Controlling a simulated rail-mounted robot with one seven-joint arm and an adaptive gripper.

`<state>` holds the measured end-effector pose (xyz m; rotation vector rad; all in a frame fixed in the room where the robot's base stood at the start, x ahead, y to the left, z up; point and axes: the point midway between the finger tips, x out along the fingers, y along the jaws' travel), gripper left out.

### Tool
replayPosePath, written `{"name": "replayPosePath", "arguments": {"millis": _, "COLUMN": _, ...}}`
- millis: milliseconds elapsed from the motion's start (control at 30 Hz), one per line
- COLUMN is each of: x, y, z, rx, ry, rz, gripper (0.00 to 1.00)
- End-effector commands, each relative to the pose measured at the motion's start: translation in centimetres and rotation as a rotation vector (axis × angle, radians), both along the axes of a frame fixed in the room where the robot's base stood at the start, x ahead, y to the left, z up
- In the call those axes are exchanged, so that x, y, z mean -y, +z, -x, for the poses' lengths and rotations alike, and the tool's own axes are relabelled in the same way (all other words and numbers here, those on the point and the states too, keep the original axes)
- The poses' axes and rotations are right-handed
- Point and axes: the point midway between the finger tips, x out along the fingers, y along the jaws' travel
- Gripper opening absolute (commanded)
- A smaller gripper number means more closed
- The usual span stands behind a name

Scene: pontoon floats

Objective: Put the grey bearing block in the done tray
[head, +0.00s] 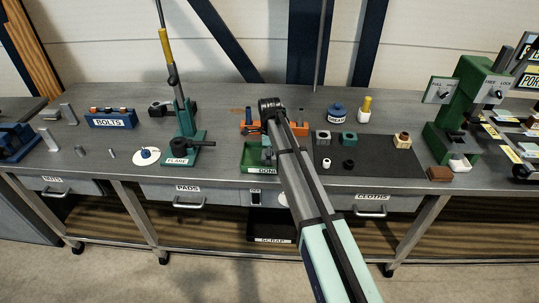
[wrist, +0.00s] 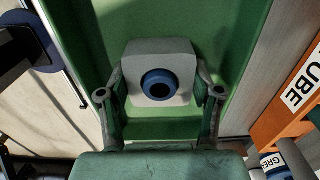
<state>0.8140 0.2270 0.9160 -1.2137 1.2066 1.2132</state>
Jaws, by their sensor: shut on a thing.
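The grey bearing block (wrist: 172,58), a pale block with a blue ring around a dark bore, sits between the two fingers of my gripper (wrist: 160,93) in the wrist view. My gripper is shut on it. Behind and around the block is the green floor of the done tray (wrist: 113,25). I cannot tell whether the block touches that floor. In the head view the done tray (head: 250,168) stands at the front of the bench, partly covered by my arm. The block cannot be made out there.
An orange rack (head: 245,128) stands just behind the tray. Right of my arm lies a dark mat (head: 372,165) with several small blocks and rings. The green flare tool (head: 186,145) stands to the left, with a white disc (head: 146,156) beside it.

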Motion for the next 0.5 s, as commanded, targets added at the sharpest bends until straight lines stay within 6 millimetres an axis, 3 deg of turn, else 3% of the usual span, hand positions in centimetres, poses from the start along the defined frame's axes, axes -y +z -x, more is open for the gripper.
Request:
{"name": "replayPosePath", "arguments": {"millis": 33, "x": 0.0, "y": -0.06, "z": 0.0, "rx": 0.0, "ry": 0.0, "rz": 0.0, "gripper": 0.75}}
{"name": "replayPosePath", "arguments": {"millis": 67, "x": 0.0, "y": -0.04, "z": 0.0, "rx": 0.0, "ry": 0.0, "rz": 0.0, "gripper": 0.85}}
{"name": "replayPosePath", "arguments": {"millis": 100, "x": 0.0, "y": -0.03, "z": 0.0, "rx": 0.0, "ry": 0.0, "rz": 0.0, "gripper": 0.89}}
{"name": "replayPosePath", "arguments": {"millis": 500, "x": 0.0, "y": 0.41, "z": -0.02, "rx": 0.001, "ry": 0.0, "rz": 0.0, "gripper": 0.89}}
